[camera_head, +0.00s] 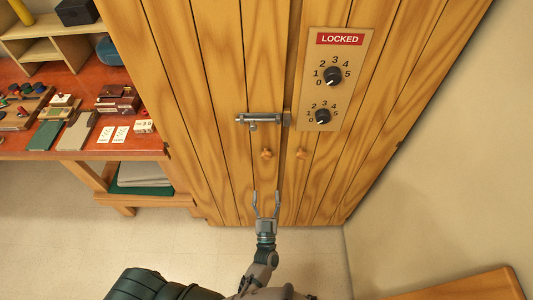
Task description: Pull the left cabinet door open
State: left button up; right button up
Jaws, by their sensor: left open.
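The wooden cabinet fills the upper middle of the head view. Its left door (205,90) and right door (345,160) are shut. A round wooden knob (266,153) is on the left door, and another knob (301,153) is on the right door. A metal bolt (258,119) lies across the seam above the knobs. A panel (350,60) on the right door has two dials and a red sign reading LOCKED. My left gripper (265,200) is open and empty, below the left knob and apart from it. My right gripper is not in view.
A red-brown workbench (80,145) with tools, cards and boxes stands left of the cabinet, with a lower shelf (140,185). A plain wall is at the right. A wooden surface (465,287) shows at the lower right. The floor (190,245) before the cabinet is clear.

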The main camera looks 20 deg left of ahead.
aim_at(267, 157)
pick_arm(q)
jog(key=p+x, duration=0.1)
jog(key=x, duration=1.3)
jog(key=shift+w+f, duration=0.1)
jog(key=shift+f, duration=0.05)
jog(key=shift+w+a, duration=0.1)
jog(key=shift+w, duration=0.3)
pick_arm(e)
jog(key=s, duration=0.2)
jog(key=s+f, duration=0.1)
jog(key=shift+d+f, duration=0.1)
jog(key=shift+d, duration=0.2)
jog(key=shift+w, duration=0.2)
pick_arm(q)
grip_shut()
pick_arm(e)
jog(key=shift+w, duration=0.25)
